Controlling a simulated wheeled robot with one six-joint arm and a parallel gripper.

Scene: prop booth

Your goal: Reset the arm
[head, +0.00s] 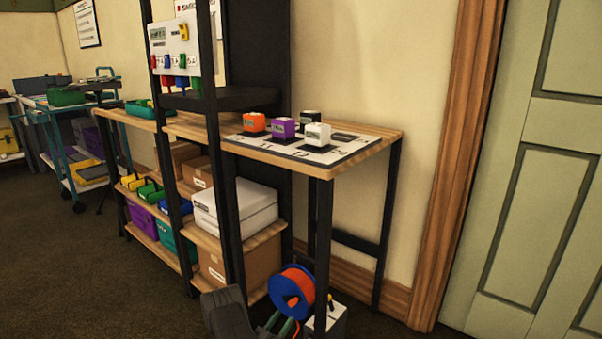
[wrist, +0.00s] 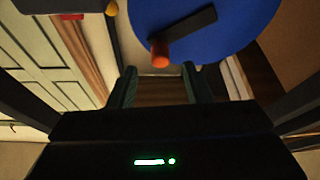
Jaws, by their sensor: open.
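My gripper (wrist: 160,82) shows in the wrist view with its two dark green fingers apart and nothing between them. A blue reel (wrist: 185,22) with a dark crank and an orange knob (wrist: 160,55) fills the top of that view, beyond the fingertips. In the head view the reel (head: 292,292), blue with an orange winding, is low beside the front leg of the workbench.
The wooden workbench (head: 385,133) carries a mat with an orange, a purple, a white and a black block (head: 283,128). A grey box (head: 338,322) stands by the reel at floor level. Black posts rise at the bench front. Carpet is clear at left; a green door (head: 545,180) is at right.

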